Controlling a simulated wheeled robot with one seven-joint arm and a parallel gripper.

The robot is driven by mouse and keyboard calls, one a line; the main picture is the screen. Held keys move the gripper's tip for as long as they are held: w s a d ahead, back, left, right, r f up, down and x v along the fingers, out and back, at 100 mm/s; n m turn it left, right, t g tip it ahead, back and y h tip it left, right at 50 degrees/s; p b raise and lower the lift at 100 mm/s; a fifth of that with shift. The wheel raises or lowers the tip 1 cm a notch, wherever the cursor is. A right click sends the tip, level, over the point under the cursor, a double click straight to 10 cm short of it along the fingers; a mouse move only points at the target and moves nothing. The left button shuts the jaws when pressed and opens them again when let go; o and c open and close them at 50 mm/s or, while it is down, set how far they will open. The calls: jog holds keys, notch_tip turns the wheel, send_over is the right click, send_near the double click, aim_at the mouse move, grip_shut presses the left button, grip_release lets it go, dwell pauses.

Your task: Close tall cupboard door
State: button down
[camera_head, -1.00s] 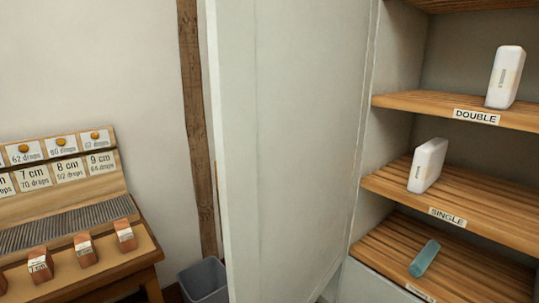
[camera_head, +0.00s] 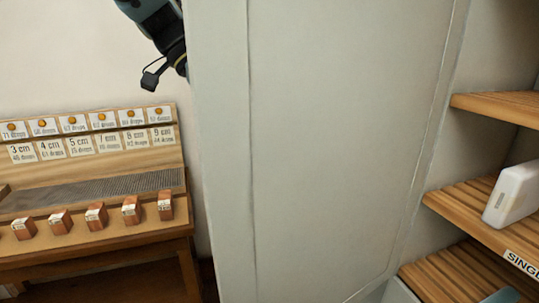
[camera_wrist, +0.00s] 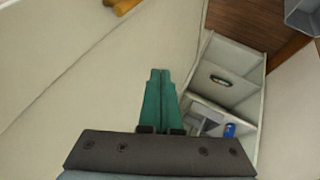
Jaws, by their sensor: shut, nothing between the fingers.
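The tall cupboard's pale grey door (camera_head: 320,150) stands open and fills the middle of the head view. The cupboard's shelves (camera_head: 497,105) show to its right. Part of my arm shows at the top left of the head view, partly hidden behind the door's free edge. My gripper (camera_wrist: 160,74) shows only in the wrist view, with its green fingers together and empty. A large pale panel (camera_wrist: 70,75) lies to its left there; I cannot tell whether it is the door. I see no clear contact between gripper and door.
A wooden bench (camera_head: 90,245) with number cards and small reddish blocks stands left of the door. A white package (camera_head: 514,195) lies on a shelf.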

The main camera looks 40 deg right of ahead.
aim_at(265, 160)
jog(key=shift+s+d+f+p, duration=0.2)
jog(key=shift+s+f+p, duration=0.3)
jog(key=shift+s+f, duration=0.55)
jog(key=shift+s+d+f+p, duration=0.25)
jog(key=shift+s+f+p, duration=0.35)
jog(key=shift+s, duration=0.75)
jog(key=shift+s+d+f+p, duration=0.2)
jog(key=shift+s+f+p, duration=0.2)
jog(key=shift+s+f, duration=0.7)
jog(key=shift+s+r, duration=0.15)
